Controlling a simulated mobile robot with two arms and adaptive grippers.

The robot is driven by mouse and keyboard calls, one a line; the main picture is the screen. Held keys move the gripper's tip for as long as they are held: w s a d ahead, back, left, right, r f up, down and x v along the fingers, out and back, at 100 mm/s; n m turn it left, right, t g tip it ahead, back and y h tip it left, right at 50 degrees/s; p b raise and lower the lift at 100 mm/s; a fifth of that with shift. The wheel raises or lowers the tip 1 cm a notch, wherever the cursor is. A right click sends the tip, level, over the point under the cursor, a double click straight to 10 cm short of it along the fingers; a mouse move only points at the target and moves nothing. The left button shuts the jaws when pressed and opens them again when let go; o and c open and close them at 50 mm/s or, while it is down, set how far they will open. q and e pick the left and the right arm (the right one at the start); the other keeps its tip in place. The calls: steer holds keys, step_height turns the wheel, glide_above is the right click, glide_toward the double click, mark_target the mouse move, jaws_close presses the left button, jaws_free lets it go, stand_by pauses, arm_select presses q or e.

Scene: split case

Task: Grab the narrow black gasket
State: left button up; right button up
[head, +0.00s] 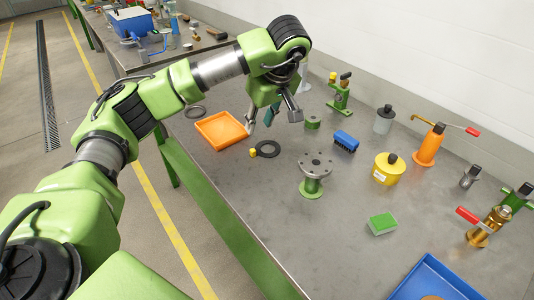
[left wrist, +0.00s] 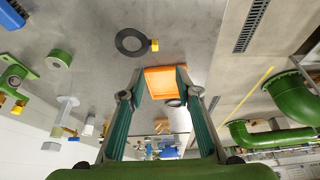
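A flat black ring gasket (head: 267,149) lies on the grey workbench with a small yellow piece at its left edge. It also shows in the left wrist view (left wrist: 121,45), beyond the fingertips. A second dark ring (head: 195,112) lies behind the orange tray, near the bench's left edge. In the left wrist view this second ring (left wrist: 174,103) is partly hidden. I cannot tell for sure which ring is the narrow one. My left gripper (head: 270,117) is open and empty above the bench, behind the first ring. It also shows in the left wrist view (left wrist: 160,80). My right gripper is out of view.
An orange tray (head: 221,131) lies left of the first ring. A green flanged stand (head: 314,178), a green spool (head: 313,122) and a blue brush (head: 345,141) stand to the right. A yellow can (head: 387,169) is farther right.

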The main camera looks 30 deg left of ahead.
arm_select(q)
steer(key=f, duration=0.1)
glide_toward(253, 150)
steer(key=x, duration=0.2)
steer(key=shift+s+a+f+p, duration=0.15)
steer(key=shift+s+f+p, duration=0.1)
steer(key=shift+p, duration=0.1)
steer(key=shift+w+a+f, duration=0.15)
steer(key=shift+w+f, duration=0.05)
steer(key=shift+f, duration=0.35)
steer(key=shift+w+a+f+p, duration=0.1)
steer(key=shift+f+p, duration=0.2)
steer(key=p+x, duration=0.1)
steer(key=x, duration=0.3)
steer(key=shift+w+a+f, duration=0.1)
steer(key=shift+w+f, duration=0.05)
steer(key=shift+w, duration=0.05)
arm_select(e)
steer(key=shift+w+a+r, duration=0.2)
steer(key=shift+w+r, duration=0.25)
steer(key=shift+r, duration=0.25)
arm_select(q)
steer(key=shift+c, duration=0.5)
jaws_close()
